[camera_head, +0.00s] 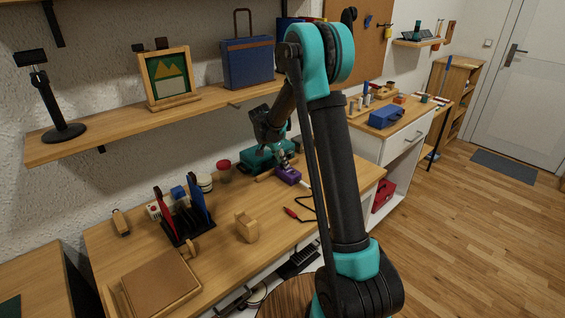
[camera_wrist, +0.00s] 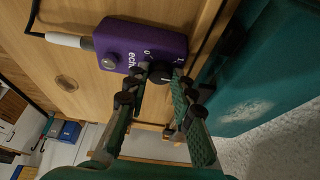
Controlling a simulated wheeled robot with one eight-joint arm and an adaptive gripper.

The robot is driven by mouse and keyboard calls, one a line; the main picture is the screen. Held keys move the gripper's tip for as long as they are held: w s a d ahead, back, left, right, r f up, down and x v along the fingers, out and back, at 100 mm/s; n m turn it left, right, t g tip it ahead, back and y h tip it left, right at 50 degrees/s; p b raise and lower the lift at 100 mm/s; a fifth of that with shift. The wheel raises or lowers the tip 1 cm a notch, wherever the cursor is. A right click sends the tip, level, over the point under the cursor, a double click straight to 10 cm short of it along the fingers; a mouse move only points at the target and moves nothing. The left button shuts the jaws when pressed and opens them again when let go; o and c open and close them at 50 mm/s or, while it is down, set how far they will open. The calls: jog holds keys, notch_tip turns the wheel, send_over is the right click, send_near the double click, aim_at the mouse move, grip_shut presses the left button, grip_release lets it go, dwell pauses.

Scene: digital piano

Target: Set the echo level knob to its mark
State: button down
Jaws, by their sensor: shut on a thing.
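The purple echo pedal (camera_head: 290,177) lies on the wooden workbench, near the wall. In the wrist view the purple echo pedal (camera_wrist: 130,40) shows the letters "echo", a "0" and a round metal button (camera_wrist: 109,62). Its black echo level knob (camera_wrist: 160,73) carries a pale pointer line. My gripper (camera_wrist: 160,84) has its two fingers on either side of the knob, shut on it. The fingers hide part of the knob's rim and of the scale around it, so I cannot tell how the pointer stands against the mark. In the head view my gripper (camera_head: 282,160) reaches down to the pedal.
A teal case (camera_head: 256,160) stands right behind the pedal and close to my gripper. A white plug (camera_wrist: 66,40) with a black cable enters the pedal's side. A red-tipped lead (camera_head: 292,214) and a wooden block (camera_head: 246,227) lie in front. A shelf (camera_head: 110,138) hangs above.

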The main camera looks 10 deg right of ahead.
jog(key=m, duration=0.1)
jog(key=m+g, duration=0.1)
jog(key=m, duration=0.1)
jog(key=shift+w+a+m, duration=0.1)
jog(key=shift+w+m, duration=0.1)
jog(key=shift+m, duration=0.1)
jog(key=m+g, duration=0.2)
jog(key=m, duration=0.2)
jog(key=shift+w, duration=0.15)
jog(key=shift+m, duration=0.4)
jog(key=c, duration=1.3)
grip_release()
jog(key=shift+h, duration=0.3)
